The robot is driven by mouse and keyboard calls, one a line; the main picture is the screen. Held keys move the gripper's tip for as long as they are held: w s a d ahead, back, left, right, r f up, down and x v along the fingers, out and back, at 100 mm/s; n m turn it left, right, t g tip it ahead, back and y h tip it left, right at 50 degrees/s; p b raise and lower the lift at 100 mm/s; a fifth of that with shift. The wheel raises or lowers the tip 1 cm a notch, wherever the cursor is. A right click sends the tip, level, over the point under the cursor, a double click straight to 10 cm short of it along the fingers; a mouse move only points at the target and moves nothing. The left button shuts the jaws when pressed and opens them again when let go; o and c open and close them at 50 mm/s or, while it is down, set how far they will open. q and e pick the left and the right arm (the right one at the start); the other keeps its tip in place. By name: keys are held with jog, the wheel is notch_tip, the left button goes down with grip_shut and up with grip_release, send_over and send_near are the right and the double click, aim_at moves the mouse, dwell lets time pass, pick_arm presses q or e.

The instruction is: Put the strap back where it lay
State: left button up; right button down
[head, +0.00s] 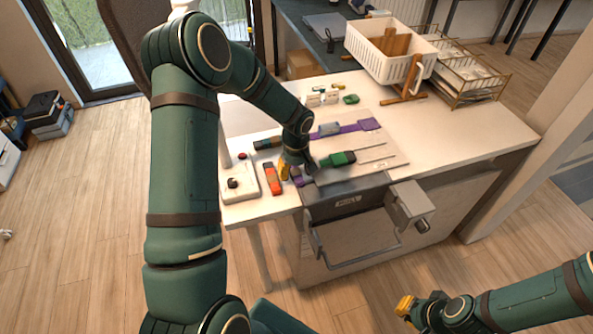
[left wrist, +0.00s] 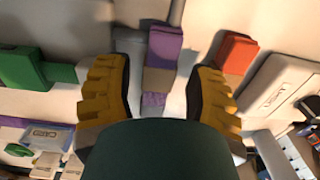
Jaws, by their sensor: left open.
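A purple strap end (left wrist: 165,45) with a grey-brown section and a short woven purple part lies between the fingers of my left gripper (left wrist: 160,100) in the left wrist view. The fingers are open and stand apart on either side of it. In the head view my left gripper (head: 289,172) is low over the table's front edge, partly hiding this purple piece (head: 298,178). A green strap (head: 337,160) lies to its right, and an orange piece (head: 272,179) to its left. Another purple strap (head: 352,128) lies on the pale board. My right gripper (head: 405,306) is away from the table; its finger gap is unclear.
The pale board (head: 385,148) lies on the white table. A white box with a dark knob (head: 240,184) stands at left. A white basket (head: 385,48) and wire trays (head: 468,75) stand at the back. A grey drawer-like unit (head: 350,205) is at the front edge.

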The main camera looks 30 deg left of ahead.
aim_at(296, 173)
pick_arm(q)
notch_tip(296, 173, up, 12)
jog(key=p, duration=0.1)
jog(key=shift+p, duration=0.4)
pick_arm(e)
jog(key=shift+s+r, duration=0.25)
jog(key=shift+r, duration=0.85)
